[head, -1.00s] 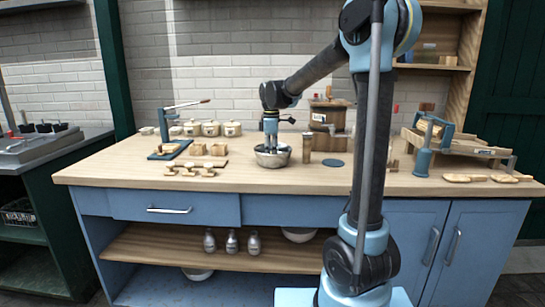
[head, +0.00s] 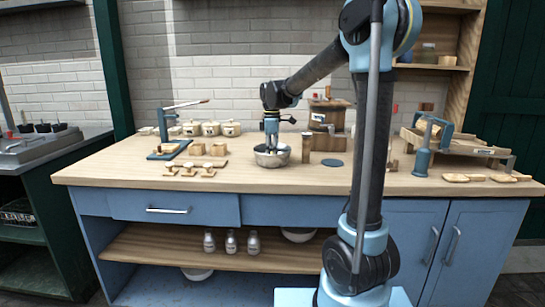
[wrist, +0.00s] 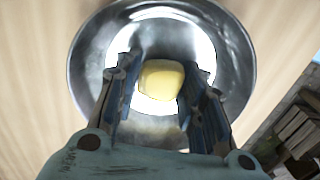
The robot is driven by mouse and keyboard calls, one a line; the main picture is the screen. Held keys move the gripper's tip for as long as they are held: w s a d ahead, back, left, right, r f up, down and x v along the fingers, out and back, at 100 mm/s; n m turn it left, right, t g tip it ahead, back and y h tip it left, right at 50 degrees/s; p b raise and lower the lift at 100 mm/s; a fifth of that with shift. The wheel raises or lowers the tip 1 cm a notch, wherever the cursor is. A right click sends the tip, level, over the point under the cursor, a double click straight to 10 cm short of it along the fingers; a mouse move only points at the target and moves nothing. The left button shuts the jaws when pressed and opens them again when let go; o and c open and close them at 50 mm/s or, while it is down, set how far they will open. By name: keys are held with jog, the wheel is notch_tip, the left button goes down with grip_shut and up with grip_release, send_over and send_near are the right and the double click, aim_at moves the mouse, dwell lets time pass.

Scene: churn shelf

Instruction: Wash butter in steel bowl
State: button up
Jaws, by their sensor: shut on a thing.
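The steel bowl (head: 283,158) stands on the wooden counter near its middle. In the wrist view the bowl (wrist: 87,62) is a shiny round vessel seen from above. A yellow block of butter (wrist: 161,79) shows over the middle of the bowl, between my fingers. My gripper (head: 271,147) points down into the bowl. In the wrist view my gripper (wrist: 160,85) is shut on the butter, with a finger at each side. Whether the butter touches the bowl's bottom, I cannot tell. The bowl's wall hides my fingertips in the head view.
Left of the bowl are a blue lever press (head: 170,147), a board with small wooden pieces (head: 190,170) and several lidded pots (head: 211,129). Right are wooden cylinders (head: 307,147), a dark blue disc (head: 333,162) and a blue hand-tool stand (head: 423,158). The front counter is clear.

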jog(key=shift+a, duration=0.25)
jog(key=shift+r, duration=0.1)
jog(key=shift+r, duration=3.65)
jog(key=shift+r, duration=0.1)
notch_tip(320, 180, up, 4)
jog(key=shift+f, duration=0.1)
